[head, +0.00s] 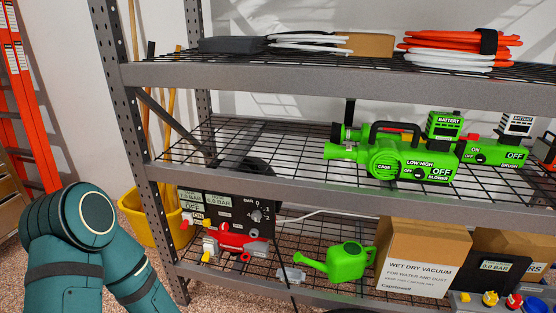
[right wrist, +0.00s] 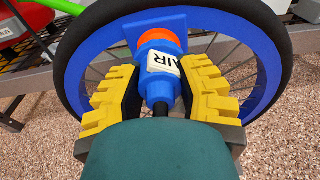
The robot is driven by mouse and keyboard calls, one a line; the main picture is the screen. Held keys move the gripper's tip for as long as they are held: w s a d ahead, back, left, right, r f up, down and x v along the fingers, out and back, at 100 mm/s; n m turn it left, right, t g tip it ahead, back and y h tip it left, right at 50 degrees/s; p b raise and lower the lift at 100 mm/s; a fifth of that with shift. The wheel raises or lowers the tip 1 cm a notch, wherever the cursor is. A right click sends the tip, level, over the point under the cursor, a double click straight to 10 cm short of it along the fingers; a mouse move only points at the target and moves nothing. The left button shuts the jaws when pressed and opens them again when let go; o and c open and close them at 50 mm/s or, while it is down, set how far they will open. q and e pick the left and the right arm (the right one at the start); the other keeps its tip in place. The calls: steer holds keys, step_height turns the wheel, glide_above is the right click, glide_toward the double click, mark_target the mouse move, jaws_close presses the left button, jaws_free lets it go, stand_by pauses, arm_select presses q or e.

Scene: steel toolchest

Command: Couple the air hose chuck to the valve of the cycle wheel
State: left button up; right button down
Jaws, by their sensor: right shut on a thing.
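In the right wrist view, my right gripper (right wrist: 160,74) has yellow fingers shut on the air hose chuck (right wrist: 158,90). The chuck is blue with an orange ring at its far end and a white AIR label. A black hose leaves its near end. The cycle wheel (right wrist: 258,45), with a blue rim, black tyre and thin spokes, is directly behind it. The chuck's far end lies against or just in front of a blue block (right wrist: 132,30) on the wheel. The valve is hidden, so I cannot tell if they are joined. My left gripper is out of view.
In the head view, a steel shelf rack (head: 290,187) holds a green blower (head: 405,158), a green watering can (head: 345,263), a cardboard box (head: 422,255) and a black panel with gauges (head: 225,208). A yellow bucket (head: 150,222) stands behind its left post.

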steer(key=m, duration=0.4)
steer(key=shift+f+m+y, duration=0.15)
steer(key=shift+m+y, duration=0.15)
steer(key=shift+m, duration=0.3)
steer(key=c, duration=0.6)
jaws_free()
steer(key=shift+s, duration=0.1)
